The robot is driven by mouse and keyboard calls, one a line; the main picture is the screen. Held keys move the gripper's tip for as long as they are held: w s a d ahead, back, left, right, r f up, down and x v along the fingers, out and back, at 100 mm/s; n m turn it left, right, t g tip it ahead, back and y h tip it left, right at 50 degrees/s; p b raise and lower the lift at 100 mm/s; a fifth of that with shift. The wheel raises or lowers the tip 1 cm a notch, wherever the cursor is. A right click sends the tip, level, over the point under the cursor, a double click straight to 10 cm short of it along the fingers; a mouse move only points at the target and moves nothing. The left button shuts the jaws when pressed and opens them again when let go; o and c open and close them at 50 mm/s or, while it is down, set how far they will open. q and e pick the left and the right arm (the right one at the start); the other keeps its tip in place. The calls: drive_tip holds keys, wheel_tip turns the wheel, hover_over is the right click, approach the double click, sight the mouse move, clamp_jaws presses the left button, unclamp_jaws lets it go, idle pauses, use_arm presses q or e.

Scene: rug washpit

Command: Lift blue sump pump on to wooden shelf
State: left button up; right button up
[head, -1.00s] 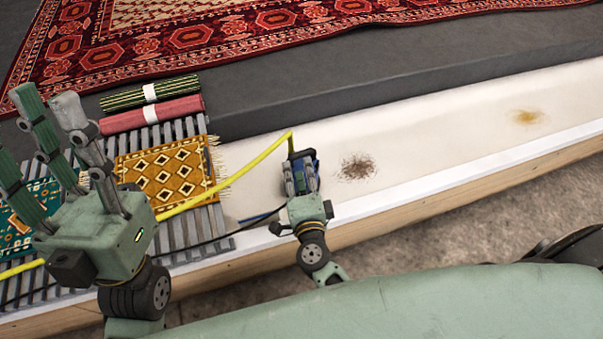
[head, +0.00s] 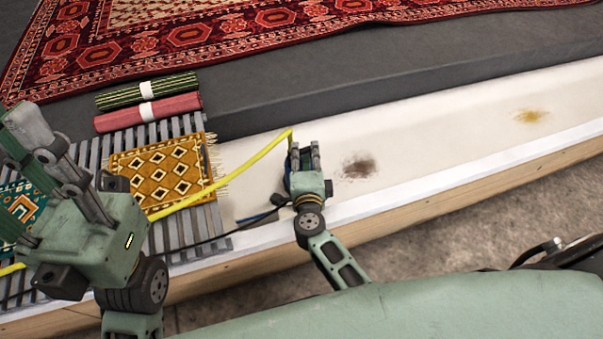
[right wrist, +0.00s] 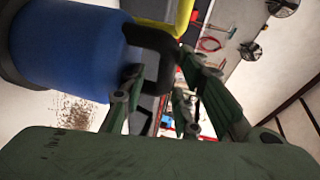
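The blue sump pump (right wrist: 65,45) fills the upper left of the right wrist view, with a black handle (right wrist: 155,42) at its end. In the head view it is almost all hidden behind my right gripper (head: 305,155), in the white pit. In the right wrist view my right gripper (right wrist: 165,75) has its fingers apart, with the handle between them; I cannot tell whether they touch it. My left gripper (head: 35,150) is open and empty over the slatted rack at the left, partly cut off. I cannot make out a wooden shelf.
A yellow hose (head: 230,178) runs from the pump across the slatted rack (head: 190,235). A mustard rug (head: 160,172) and rolled rugs (head: 148,112) lie there. The white pit floor (head: 440,145) right of the pump is clear apart from stains.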

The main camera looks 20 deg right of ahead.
drive_tip(key=shift+c, duration=0.5)
drive_tip(key=c, duration=0.6)
drive_tip(key=shift+s+f, duration=0.1)
drive_tip(key=shift+f, duration=0.05)
clamp_jaws()
drive_tip(key=shift+s+f, duration=0.1)
drive_tip(key=shift+f, duration=0.05)
drive_tip(key=shift+r, duration=0.3)
